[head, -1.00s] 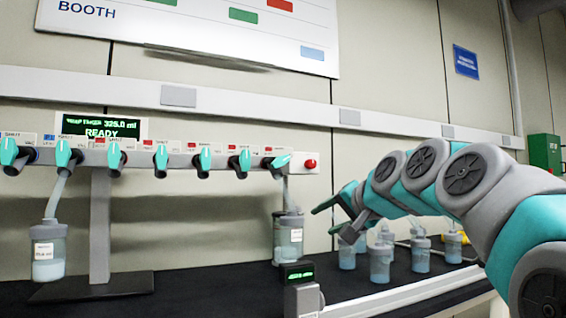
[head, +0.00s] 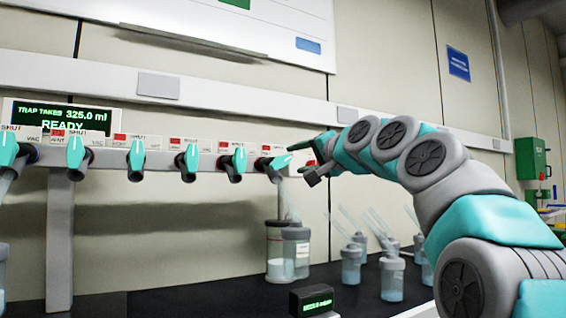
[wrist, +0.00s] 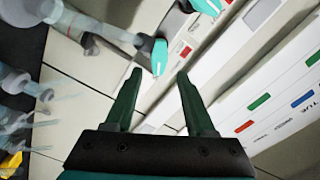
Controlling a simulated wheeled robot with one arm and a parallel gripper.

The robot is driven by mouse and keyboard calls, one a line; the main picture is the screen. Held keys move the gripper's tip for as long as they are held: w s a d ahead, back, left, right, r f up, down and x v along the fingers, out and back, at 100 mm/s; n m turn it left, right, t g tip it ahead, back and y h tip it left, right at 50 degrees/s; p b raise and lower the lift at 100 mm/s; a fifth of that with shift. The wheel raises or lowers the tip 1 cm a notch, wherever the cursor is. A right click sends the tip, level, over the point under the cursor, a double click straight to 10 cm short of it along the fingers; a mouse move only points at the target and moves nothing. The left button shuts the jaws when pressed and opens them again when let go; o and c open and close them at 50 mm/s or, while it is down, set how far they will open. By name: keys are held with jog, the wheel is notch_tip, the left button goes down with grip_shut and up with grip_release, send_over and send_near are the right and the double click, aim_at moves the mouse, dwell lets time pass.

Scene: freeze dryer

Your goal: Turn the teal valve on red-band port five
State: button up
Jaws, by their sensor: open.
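Several teal-handled valves sit along the grey manifold, each beside a small label, most of them with a red band. In the head view the rightmost teal valve (head: 278,161) has its handle slanted sideways, while its neighbour (head: 238,160) points more upright. I cannot read port numbers, so which is port five is unclear. My gripper (head: 305,162) is open and empty close to the right of the rightmost valve. In the wrist view my gripper (wrist: 160,74) has its fingers spread, with a teal handle (wrist: 159,56) just beyond and between the tips, apart from them.
A dark display (head: 62,120) reads READY, 325.0 ml. Jars (head: 295,254) stand under the right end of the manifold. More flasks with tubes (head: 352,264) stand on the black bench to the right. A small readout (head: 312,300) sits in front.

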aim_at(283, 162)
jog(key=shift+p+x, duration=0.85)
jog(key=shift+x, duration=2.55)
grip_shut()
